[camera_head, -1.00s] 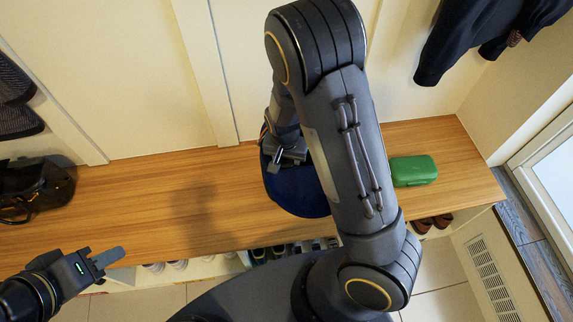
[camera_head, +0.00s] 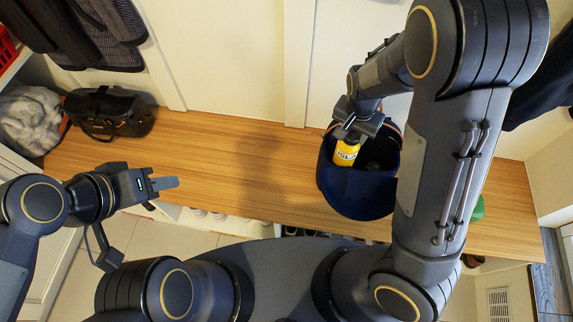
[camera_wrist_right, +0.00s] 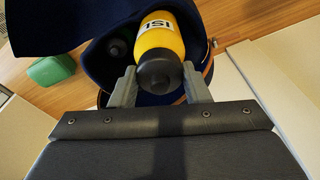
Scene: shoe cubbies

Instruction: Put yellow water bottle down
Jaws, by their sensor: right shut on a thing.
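The yellow water bottle (camera_head: 346,152) has a black cap and dark lettering on a white label. My right gripper (camera_head: 360,125) is shut on it. In the right wrist view the bottle (camera_wrist_right: 160,45) sits between the two fingers, its cap toward the camera. It is at the open mouth of a dark blue bag (camera_head: 358,193) on the wooden bench; its lower end is hidden, so I cannot tell whether it touches the bag. My left gripper (camera_head: 165,183) is empty, in front of the bench at the left; its fingers overlap in view.
The wooden bench (camera_head: 220,165) is clear left of the blue bag. A black handbag (camera_head: 110,112) is at its left end. A green box (camera_head: 477,208) is partly hidden behind my right arm; it also shows in the wrist view (camera_wrist_right: 52,69). Shoes (camera_head: 215,215) stand under the bench.

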